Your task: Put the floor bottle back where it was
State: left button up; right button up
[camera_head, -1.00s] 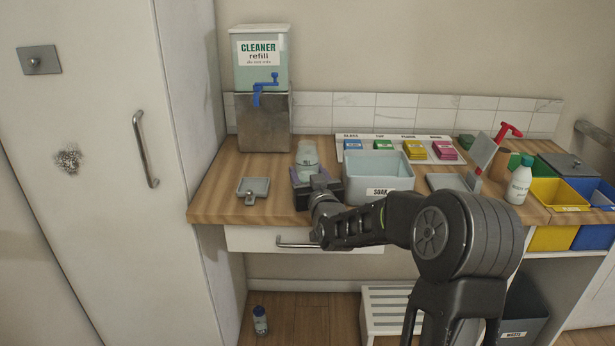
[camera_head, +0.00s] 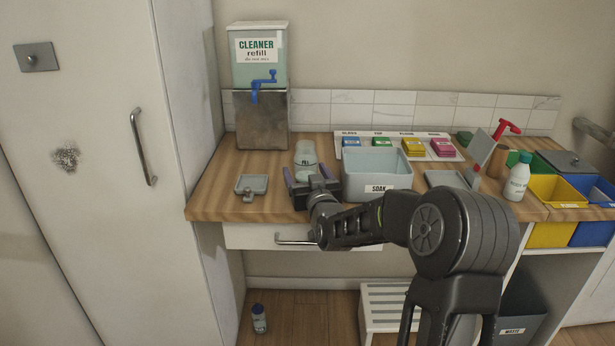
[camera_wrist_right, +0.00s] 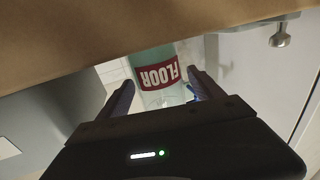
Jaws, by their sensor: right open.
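The floor bottle (camera_wrist_right: 157,78), pale green with a red FLOOR label, shows upside down between my fingers in the right wrist view. In the head view this pale bottle (camera_head: 306,156) stands upright on the wooden counter, right of the small grey dish. My right gripper (camera_head: 307,177) reaches in from the front, low around the bottle. Its two fingers (camera_wrist_right: 163,90) are apart, one on each side, with gaps to the bottle. The bottle's lower part is partly hidden by the gripper in the head view. My left gripper is not in view.
The grey SOAK tub (camera_head: 378,188) stands close right of the gripper. The cleaner refill dispenser (camera_head: 260,65) is behind left. A small grey dish (camera_head: 251,187) lies left. A white bottle (camera_head: 517,180) stands at right. Another small bottle (camera_head: 259,318) stands on the floor below.

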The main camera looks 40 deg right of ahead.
jog(key=shift+r, duration=0.2)
jog(key=v, duration=1.2)
jog(key=shift+b, duration=0.35)
jog(key=shift+s+f, duration=0.1)
jog(key=shift+f, duration=0.05)
